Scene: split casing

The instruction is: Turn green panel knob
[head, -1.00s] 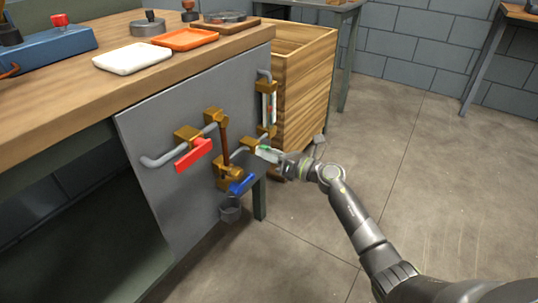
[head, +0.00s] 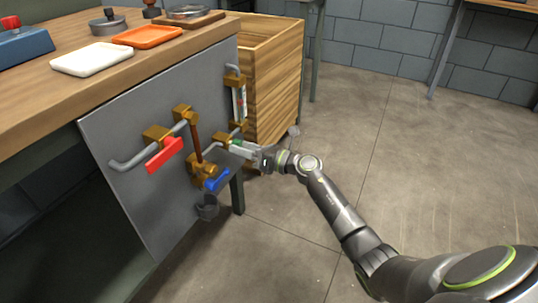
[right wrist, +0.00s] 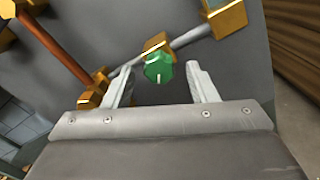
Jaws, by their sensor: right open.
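The green knob (right wrist: 158,68) sits on a brass fitting of the grey panel, with a pale pointer line on its face. It also shows small in the head view (head: 236,142), partly covered by my right gripper (head: 247,149). In the right wrist view my right gripper (right wrist: 160,78) is open, with one finger on each side of the knob. Gaps show between the knob and both fingers, and the knob appears just beyond or between the fingertips. The exact depth is hard to tell. My left gripper is out of view.
The grey panel (head: 140,205) also carries a red lever (head: 165,154), a blue lever (head: 217,180), brass fittings and pipes. A small dark cup (head: 207,208) is below. A wooden crate (head: 275,85) stands close behind the panel. Open floor lies to the right.

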